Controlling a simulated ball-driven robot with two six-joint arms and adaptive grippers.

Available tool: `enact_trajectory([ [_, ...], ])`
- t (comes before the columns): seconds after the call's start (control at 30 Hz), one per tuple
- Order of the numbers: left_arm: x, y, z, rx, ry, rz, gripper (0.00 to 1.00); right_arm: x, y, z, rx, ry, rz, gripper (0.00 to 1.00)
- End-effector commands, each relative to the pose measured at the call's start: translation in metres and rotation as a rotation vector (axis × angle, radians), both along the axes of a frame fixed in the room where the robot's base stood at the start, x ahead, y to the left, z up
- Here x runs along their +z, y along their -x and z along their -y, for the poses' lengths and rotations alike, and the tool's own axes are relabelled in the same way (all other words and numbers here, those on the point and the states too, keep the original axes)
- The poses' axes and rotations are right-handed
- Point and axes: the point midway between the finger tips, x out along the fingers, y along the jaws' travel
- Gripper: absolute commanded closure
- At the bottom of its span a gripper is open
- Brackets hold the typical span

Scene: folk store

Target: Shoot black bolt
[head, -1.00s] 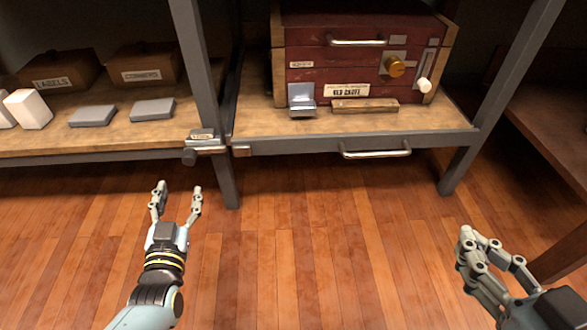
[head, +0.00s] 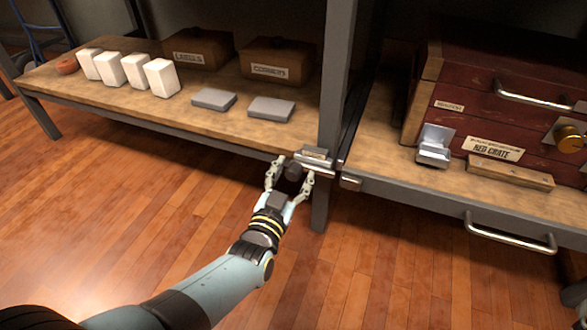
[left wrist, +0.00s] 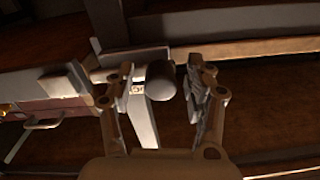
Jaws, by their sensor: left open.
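The black bolt has a round dark knob (head: 293,171) and a silver bar in a bracket (head: 316,160), with a small label on top, on the shelf post's front edge. In the left wrist view the knob (left wrist: 160,82) shows between the fingers. My left gripper (head: 290,172) is open, its two fingers on either side of the knob. I cannot tell whether they touch it. A metal catch block (head: 350,182) sits just right of the bolt on the neighbouring bench edge.
A red crate (head: 480,90) with a brass knob (head: 570,139) stands on the right bench, with a drawer handle (head: 508,235) below. The left shelf (head: 130,105) holds boxes, white blocks and grey slabs. The floor (head: 100,200) in front is clear.

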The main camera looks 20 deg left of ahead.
Motion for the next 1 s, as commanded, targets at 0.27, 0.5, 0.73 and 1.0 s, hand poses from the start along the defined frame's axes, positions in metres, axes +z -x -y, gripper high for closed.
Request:
enact_trajectory([
  [0.27,0.0000,0.0000,0.0001,0.000,0.000,0.000,0.55,0.0006,0.0000,-0.0001,0.000,0.000,0.002,1.00],
  [0.5,0.0000,0.0001,0.0000,0.000,0.000,0.000,0.86,0.0010,0.0005,-0.0002,0.000,0.000,0.002,1.00],
  [0.73,-0.0001,0.0002,0.0000,0.000,0.000,0.000,1.00,0.0011,0.0007,-0.0001,0.001,0.000,0.002,1.00],
  [1.0,-0.0003,0.0004,0.0004,0.000,0.000,-0.001,1.00,0.0012,0.0007,-0.0001,0.000,0.000,0.001,1.00],
])
